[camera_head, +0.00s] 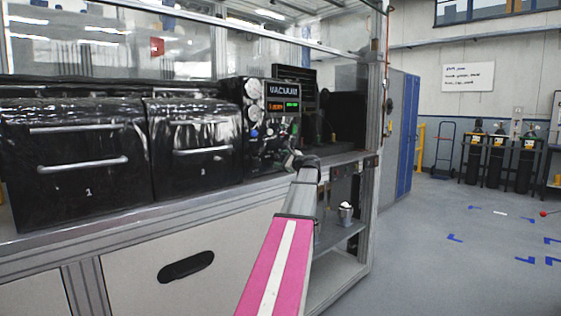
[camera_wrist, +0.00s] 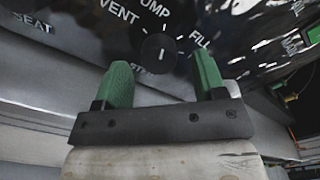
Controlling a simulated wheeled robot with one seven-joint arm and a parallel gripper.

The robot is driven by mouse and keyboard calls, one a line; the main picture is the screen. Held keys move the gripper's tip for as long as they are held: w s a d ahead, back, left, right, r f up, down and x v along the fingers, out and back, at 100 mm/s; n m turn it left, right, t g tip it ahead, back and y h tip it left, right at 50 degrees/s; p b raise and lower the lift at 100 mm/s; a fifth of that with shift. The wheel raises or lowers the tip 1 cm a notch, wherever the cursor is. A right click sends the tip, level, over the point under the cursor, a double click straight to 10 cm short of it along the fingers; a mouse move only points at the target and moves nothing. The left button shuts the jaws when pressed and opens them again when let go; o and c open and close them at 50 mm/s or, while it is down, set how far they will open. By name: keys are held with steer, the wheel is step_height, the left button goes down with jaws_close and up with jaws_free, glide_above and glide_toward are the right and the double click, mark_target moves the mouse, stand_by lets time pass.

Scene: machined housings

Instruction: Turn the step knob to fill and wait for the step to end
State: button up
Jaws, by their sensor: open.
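In the wrist view a round dark knob (camera_wrist: 158,54) sits on a glossy black panel (camera_wrist: 240,22). White labels VENT, PUMP and FILL (camera_wrist: 198,37) surround it; a label below it is partly hidden. A short white line shows on the knob, but which label it marks is hard to tell. My gripper (camera_wrist: 161,63) is open, with its two green fingers apart, one on each side of the knob. I cannot tell whether they touch it. In the head view my arm reaches to the VACUUM unit (camera_head: 284,88), and the knob cannot be made out there.
Two black units with bar handles, a left one (camera_head: 75,180) and a right one (camera_head: 195,165), stand left of the VACUUM unit on the bench (camera_head: 130,220). A frame post (camera_head: 376,130) stands to its right. The floor (camera_head: 470,250) at right is open.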

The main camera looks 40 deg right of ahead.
steer(key=shift+w, duration=0.65)
steer(key=c, duration=0.9)
steer(key=shift+m, duration=0.3)
steer(key=m, duration=0.4)
steer(key=shift+m, duration=2.1)
